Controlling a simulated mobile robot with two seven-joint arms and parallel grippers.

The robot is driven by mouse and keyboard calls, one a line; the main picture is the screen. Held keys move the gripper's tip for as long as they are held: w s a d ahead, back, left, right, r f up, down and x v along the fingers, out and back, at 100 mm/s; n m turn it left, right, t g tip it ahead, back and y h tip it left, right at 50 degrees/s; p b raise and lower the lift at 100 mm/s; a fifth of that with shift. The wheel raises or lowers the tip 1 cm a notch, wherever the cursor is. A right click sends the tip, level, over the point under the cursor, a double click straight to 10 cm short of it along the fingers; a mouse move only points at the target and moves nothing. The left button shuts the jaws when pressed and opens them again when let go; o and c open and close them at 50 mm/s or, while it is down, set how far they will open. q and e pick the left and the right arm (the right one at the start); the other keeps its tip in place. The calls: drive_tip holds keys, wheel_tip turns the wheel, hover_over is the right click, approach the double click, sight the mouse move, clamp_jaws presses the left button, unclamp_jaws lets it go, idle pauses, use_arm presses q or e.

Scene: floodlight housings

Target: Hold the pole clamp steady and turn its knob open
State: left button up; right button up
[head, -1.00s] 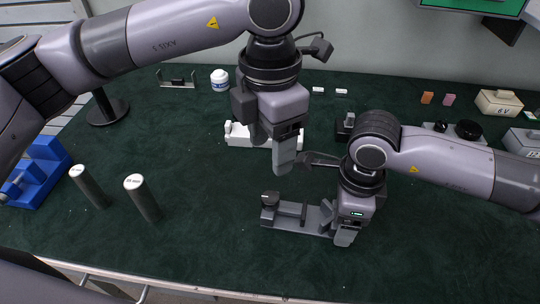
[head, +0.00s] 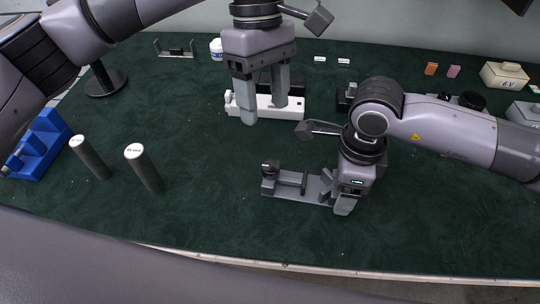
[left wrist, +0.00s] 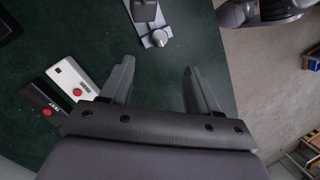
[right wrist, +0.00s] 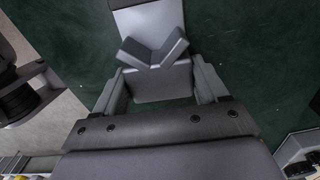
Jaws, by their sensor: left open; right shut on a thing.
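The grey pole clamp (head: 292,192) lies on the green table, front of centre. It has a flat base, an upright block with a dark top (head: 270,167) at its left end and a V-shaped jaw at its right end. My right gripper (head: 336,196) is shut on the V-jaw end; the right wrist view shows the V-shaped jaw (right wrist: 155,52) between its fingers. My left gripper (head: 262,112) is open and empty, above and behind the clamp. In the left wrist view, the clamp's end with a small round knob (left wrist: 159,38) shows beyond the open fingers.
A white device (head: 290,107) stands partly behind my left gripper; it has a red button in the left wrist view. Two grey poles (head: 143,167) and a blue holder (head: 40,146) are at left. Boxes (head: 503,76) stand at back right.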

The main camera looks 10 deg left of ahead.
sight(271, 166)
use_arm(q)
drive_tip(key=s+f+m, duration=0.1)
drive_tip(key=f+m, duration=0.1)
drive_tip(key=f, duration=0.1)
drive_tip(key=s+d+f+m, duration=0.1)
drive_tip(key=f+m, duration=0.1)
drive_tip(key=f, duration=0.2)
drive_tip(key=s+f+m, duration=0.1)
drive_tip(key=f, duration=0.3)
drive_tip(key=shift+d+f+m+g+h, duration=0.2)
drive_tip(key=shift+m+g+h, duration=0.2)
drive_tip(key=c, duration=1.1)
drive_tip(key=shift+o, duration=0.2)
